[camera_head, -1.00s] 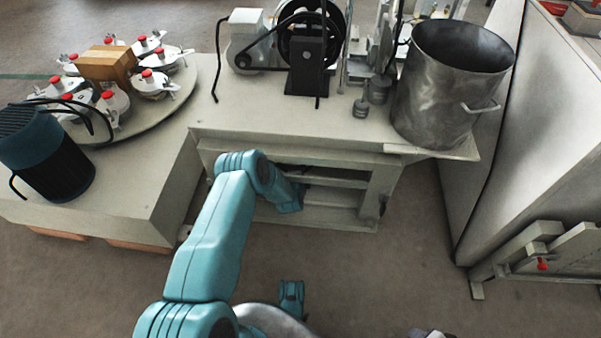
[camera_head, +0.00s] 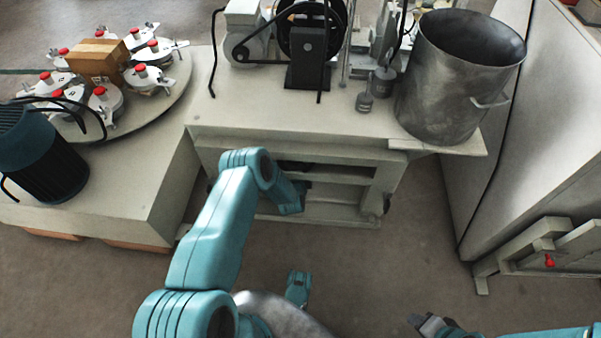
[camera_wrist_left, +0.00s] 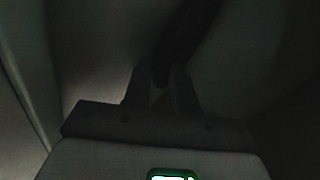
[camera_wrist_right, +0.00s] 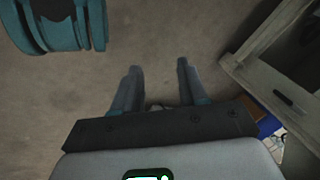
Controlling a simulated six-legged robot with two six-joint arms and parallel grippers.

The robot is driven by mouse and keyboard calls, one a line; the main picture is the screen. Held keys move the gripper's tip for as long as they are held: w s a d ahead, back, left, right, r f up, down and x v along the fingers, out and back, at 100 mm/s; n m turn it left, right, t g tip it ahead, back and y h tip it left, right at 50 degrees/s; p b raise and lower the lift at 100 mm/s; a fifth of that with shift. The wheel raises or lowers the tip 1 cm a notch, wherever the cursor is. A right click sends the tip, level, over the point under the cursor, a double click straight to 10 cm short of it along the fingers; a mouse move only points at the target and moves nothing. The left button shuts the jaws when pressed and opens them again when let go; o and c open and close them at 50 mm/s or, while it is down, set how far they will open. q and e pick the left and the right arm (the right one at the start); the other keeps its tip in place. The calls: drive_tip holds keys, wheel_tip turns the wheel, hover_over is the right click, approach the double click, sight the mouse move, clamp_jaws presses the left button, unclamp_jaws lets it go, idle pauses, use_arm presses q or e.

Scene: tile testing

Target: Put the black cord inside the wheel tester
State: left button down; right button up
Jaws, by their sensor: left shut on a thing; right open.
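In the left wrist view my left gripper (camera_wrist_left: 162,88) is closed on a dark, strap-like piece, apparently the black cord (camera_wrist_left: 188,35), which runs up and to the right. That view is very dark. In the head view the left arm reaches into the open lower bay of the table, where the gripper and the held cord are hidden. What looks like the wheel tester (camera_head: 308,55), a black wheel and stand with a motor and belt, stands on the tabletop above. My right gripper (camera_wrist_right: 155,80) is open and empty over the floor; it also shows at the bottom of the head view (camera_head: 425,322).
A metal pot (camera_head: 440,85) stands at the table's right end, with small weights (camera_head: 374,88) beside it. At left are a round plate (camera_head: 150,108) with red-knobbed fixtures, a wooden block (camera_head: 97,60) and a dark motor (camera_head: 40,160). A large pale cabinet (camera_head: 520,150) borders the right.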

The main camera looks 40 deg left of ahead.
use_arm(q)
drive_tip(key=shift+f, duration=0.2)
drive_tip(key=shift+d+f, duration=0.1)
drive_tip(key=shift+f, duration=0.25)
